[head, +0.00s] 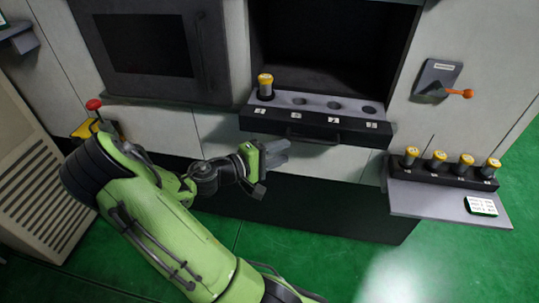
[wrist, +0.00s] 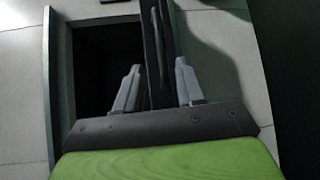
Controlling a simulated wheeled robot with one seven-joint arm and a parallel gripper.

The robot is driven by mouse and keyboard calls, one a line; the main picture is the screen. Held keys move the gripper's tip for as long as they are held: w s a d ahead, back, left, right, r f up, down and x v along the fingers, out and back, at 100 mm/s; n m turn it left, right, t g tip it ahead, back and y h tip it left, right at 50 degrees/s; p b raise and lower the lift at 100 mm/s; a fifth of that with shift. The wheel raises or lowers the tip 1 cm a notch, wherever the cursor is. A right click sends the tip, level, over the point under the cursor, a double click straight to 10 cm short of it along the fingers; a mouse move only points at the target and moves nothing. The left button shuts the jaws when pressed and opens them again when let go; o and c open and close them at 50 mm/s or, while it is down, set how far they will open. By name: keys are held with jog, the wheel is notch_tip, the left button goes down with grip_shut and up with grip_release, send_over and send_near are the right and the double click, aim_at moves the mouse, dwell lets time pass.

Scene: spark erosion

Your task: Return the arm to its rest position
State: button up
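My green arm reaches from the bottom of the head view to my gripper (head: 280,152), which is in front of the cabinet and just below the drawer's left half in the picture. In the wrist view the two grey fingers of my gripper (wrist: 158,66) stand apart, and I see nothing held. The dark drawer front and handle show between and beyond the fingers in that view. I cannot tell exactly how far the fingers are from the handle (head: 312,139).
The pulled-out drawer (head: 350,127) has numbered holes, with one yellow-capped cylinder (head: 265,87) at its left end. A shelf (head: 430,203) at right bears a rack of several such cylinders. An orange-tipped lever (head: 455,93) is above. Green floor (head: 330,260) lies open in front.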

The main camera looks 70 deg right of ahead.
jog(key=shift+v, duration=1.8)
